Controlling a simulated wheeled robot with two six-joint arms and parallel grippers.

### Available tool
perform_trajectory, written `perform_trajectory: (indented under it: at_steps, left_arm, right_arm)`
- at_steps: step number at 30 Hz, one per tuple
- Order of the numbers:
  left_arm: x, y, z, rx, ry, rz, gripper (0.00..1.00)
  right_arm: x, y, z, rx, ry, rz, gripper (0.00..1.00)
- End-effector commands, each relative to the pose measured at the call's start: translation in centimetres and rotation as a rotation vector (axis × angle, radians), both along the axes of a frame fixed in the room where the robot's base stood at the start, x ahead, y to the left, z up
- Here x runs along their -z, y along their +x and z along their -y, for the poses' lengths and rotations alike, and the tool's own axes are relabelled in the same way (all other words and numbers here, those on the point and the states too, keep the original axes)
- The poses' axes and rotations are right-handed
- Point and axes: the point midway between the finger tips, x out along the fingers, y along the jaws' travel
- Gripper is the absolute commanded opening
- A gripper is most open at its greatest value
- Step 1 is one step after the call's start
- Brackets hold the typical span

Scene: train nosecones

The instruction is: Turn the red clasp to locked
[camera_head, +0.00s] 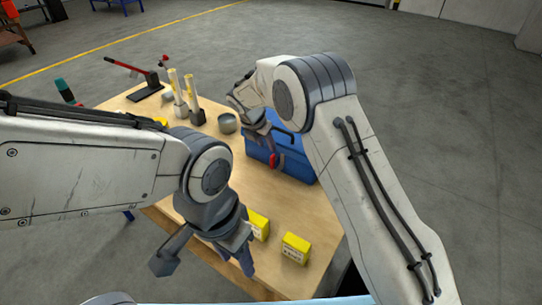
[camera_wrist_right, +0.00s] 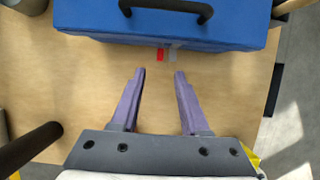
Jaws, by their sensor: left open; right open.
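A blue toolbox (camera_head: 302,168) with a dark handle stands on the wooden table, and its front shows at the top of the right wrist view (camera_wrist_right: 235,30). The small red clasp (camera_head: 273,161) is on its front. In the right wrist view the red clasp (camera_wrist_right: 160,54) shows beside a grey piece, low on the box's front edge; its exact angle is hard to tell. My right gripper (camera_wrist_right: 158,74) is open and empty, its fingers pointing at the clasp with a gap between. My left gripper (camera_head: 207,258) is open and empty by the table's near-left edge.
Two yellow boxes (camera_head: 296,249) stand at the table's near side. A round tin (camera_head: 227,123) and two yellow-topped upright items (camera_head: 191,92) stand left of the toolbox. A red-handled tool (camera_head: 146,88) lies at the far left. Bare tabletop lies in front of the toolbox.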

Motion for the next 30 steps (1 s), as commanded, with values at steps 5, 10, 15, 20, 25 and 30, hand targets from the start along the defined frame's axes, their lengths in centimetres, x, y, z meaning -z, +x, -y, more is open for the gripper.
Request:
perform_trajectory:
  at_steps: [5, 10, 15, 20, 25, 30]
  left_arm:
    - [-1.1, 0.0, 0.0, 0.0, 0.0, 0.0, 0.5]
    - [-2.0, 0.0, 0.0, -0.001, 0.0, 0.0, 0.5]
    - [-2.6, 0.0, 0.0, -0.001, 0.0, 0.0, 0.5]
    - [-2.8, 0.0, 0.0, -0.001, 0.0, 0.0, 0.5]
    - [-2.7, 0.0, 0.0, -0.001, 0.0, 0.0, 0.5]
    - [-2.7, 0.0, 0.0, -0.001, 0.0, 0.0, 0.5]
  right_arm:
    - [2.7, 0.8, 0.7, 0.002, -0.002, -0.005, 0.45]
    - [5.7, 1.8, 1.4, 0.003, 0.0, -0.005, 0.45]
    - [7.8, 2.5, 1.9, 0.004, 0.001, -0.003, 0.45]
    - [8.7, 2.8, 2.1, 0.004, 0.002, -0.002, 0.45]
    - [8.9, 2.9, 2.1, 0.004, 0.002, -0.001, 0.45]
    - [8.9, 2.8, 2.1, 0.004, 0.002, -0.001, 0.18]
